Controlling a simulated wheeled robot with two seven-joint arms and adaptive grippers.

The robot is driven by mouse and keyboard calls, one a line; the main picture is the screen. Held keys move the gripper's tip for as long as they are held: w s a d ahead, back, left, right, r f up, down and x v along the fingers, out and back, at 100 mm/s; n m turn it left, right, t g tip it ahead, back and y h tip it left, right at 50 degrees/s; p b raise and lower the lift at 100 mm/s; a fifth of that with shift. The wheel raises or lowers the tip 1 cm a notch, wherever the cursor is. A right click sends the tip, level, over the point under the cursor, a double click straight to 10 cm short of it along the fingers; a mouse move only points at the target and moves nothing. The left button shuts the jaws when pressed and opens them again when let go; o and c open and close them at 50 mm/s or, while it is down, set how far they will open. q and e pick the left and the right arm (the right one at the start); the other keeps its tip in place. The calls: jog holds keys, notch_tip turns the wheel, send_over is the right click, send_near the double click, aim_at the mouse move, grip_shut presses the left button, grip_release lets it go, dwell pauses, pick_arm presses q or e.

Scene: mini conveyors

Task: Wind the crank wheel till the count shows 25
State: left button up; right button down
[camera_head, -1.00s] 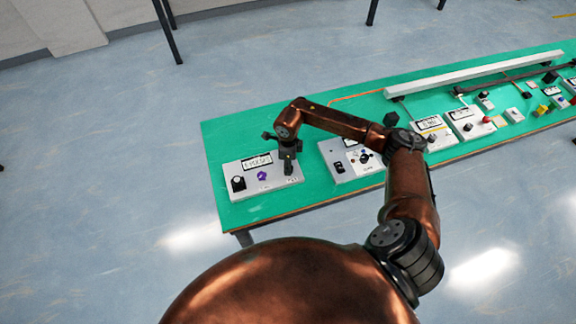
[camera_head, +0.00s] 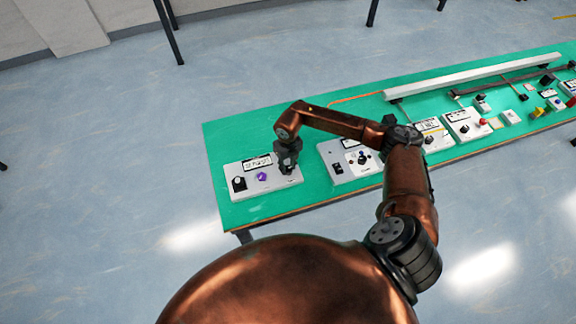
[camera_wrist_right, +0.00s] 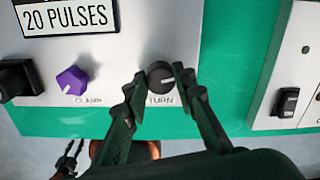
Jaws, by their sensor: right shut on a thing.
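The white counter box (camera_head: 241,191) sits at the left end of the green table. Its display reads "20 PULSES" in the right wrist view (camera_wrist_right: 68,18). A round black knob marked "TURN" (camera_wrist_right: 160,77) is at the box's front right; no other crank wheel shows on this box. My right gripper (camera_wrist_right: 161,76) is shut on this knob, one finger on each side. In the head view my right gripper (camera_head: 286,169) hides the knob. A small dark forked shape, which looks like my left gripper (camera_wrist_right: 68,158), shows low in the right wrist view; its jaws are too small to judge.
A purple knob marked "CLAMP" (camera_wrist_right: 73,80) sits left of the turn knob, with a black knob (camera_wrist_right: 18,80) further left. A second box (camera_head: 338,171) with a black switch (camera_wrist_right: 287,102) stands close on the right. More devices line the green table (camera_head: 222,136) further right.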

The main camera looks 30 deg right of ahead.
aim_at(288, 168)
jog(key=shift+m+p, duration=0.45)
jog(key=shift+m, duration=1.05)
jog(key=c, duration=1.6)
grip_release()
jog(key=shift+r, duration=0.1)
notch_tip(288, 168, up, 12)
